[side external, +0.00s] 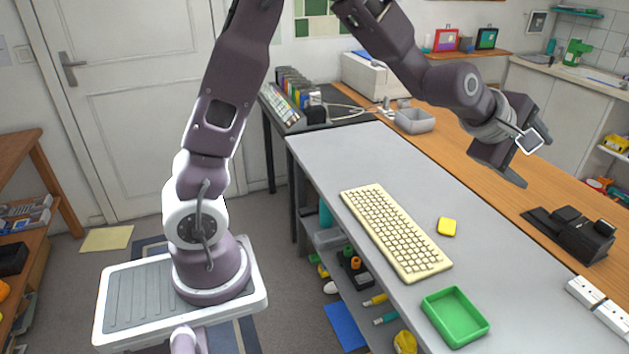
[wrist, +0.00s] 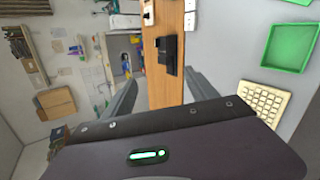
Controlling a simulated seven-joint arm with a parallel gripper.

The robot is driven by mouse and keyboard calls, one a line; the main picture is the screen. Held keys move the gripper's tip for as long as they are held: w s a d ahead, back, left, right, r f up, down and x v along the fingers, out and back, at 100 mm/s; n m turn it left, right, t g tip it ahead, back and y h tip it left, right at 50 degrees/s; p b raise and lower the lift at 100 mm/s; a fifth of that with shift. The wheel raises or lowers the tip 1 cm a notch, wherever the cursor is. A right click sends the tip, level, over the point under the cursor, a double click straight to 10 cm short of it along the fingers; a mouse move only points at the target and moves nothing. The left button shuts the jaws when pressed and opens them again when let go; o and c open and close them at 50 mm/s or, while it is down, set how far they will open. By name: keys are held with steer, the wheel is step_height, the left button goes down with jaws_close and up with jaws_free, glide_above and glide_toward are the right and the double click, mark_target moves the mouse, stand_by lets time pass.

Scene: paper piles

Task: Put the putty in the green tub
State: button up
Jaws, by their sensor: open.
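A small yellow block (side external: 447,226), which looks like the putty, lies on the grey tabletop to the right of the keyboard. The green tub (side external: 455,317) is a shallow square tray near the table's front end, and its inside looks empty. It also shows at the upper right of the wrist view (wrist: 290,47). My gripper (side external: 526,160) is raised above the far right side of the table, away from both. Its two fingers are spread with nothing between them in the wrist view (wrist: 163,88). The yellow block is not seen in the wrist view.
A cream keyboard (side external: 395,232) lies left of the yellow block. A black device (side external: 572,232) and white power sockets (side external: 600,303) stand on the wooden strip at the right. A grey bin (side external: 414,121) is at the back. The tabletop around the block is clear.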

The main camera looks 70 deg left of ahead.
steer(key=s+a+r+m+g, duration=0.1)
steer(key=s+r+m, duration=0.1)
steer(key=s+m, duration=0.5)
steer(key=s+a+r+m+g, duration=0.1)
steer(key=s+m, duration=0.6)
steer(key=s, duration=1.2)
steer(key=shift+s+a+r+g, duration=0.15)
steer(key=shift+r+g, duration=0.55)
steer(key=shift+r, duration=0.15)
steer(key=shift+o, duration=0.4)
steer(key=s+a+f+m+g, duration=0.1)
steer(key=s+m, duration=0.1)
steer(key=s, duration=0.4)
steer(key=s+a+f+m+g+y, duration=0.1)
steer(key=s+f+m, duration=0.1)
steer(key=s, duration=0.4)
steer(key=shift+a+f+m, duration=0.3)
steer(key=shift+a+m, duration=0.1)
steer(key=shift+m, duration=0.4)
